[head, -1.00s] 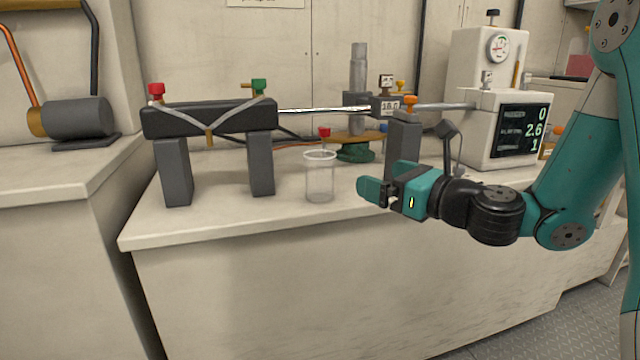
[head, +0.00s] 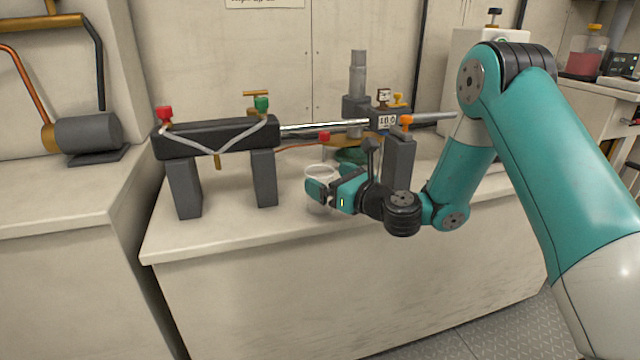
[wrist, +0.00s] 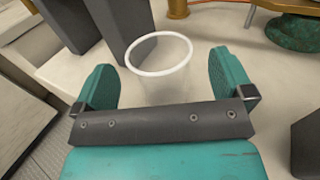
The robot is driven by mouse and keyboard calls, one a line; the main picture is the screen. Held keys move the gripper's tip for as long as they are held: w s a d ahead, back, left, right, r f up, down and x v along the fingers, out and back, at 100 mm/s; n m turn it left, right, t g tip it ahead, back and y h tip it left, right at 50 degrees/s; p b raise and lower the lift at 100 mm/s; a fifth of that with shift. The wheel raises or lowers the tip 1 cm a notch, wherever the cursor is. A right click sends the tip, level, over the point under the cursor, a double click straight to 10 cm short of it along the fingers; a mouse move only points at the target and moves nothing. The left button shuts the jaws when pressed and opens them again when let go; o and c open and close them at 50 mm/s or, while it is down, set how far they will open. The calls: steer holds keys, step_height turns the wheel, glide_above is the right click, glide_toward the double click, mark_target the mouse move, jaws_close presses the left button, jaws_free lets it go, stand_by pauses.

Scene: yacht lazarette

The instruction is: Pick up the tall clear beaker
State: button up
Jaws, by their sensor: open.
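The tall clear beaker (wrist: 166,83) has a white rim and stands upright on the pale bench top. In the wrist view it lies between the two teal fingers of my gripper (wrist: 172,85), with gaps on both sides. In the head view my gripper (head: 326,192) is at the beaker (head: 319,169) and covers most of it; only its rim and a little of its wall show. The gripper is open and holds nothing. The beaker's base is hidden in the wrist view.
A dark bar on grey posts (head: 215,138) stands left of the beaker. An orange-topped grey post (head: 398,160) stands close on the right. A green-based stand (head: 352,156) is behind. The bench top (head: 230,228) is bare in front.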

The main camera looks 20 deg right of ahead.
mark_target(320, 171)
steer(key=x, duration=0.3)
steer(key=shift+w+a+p, duration=0.1)
steer(key=shift+w+p, duration=0.05)
steer(key=shift+p, duration=0.2)
steer(key=shift+c, duration=0.5)
steer(key=c, duration=1)
steer(key=shift+o, duration=0.2)
steer(key=shift+r, duration=0.1)
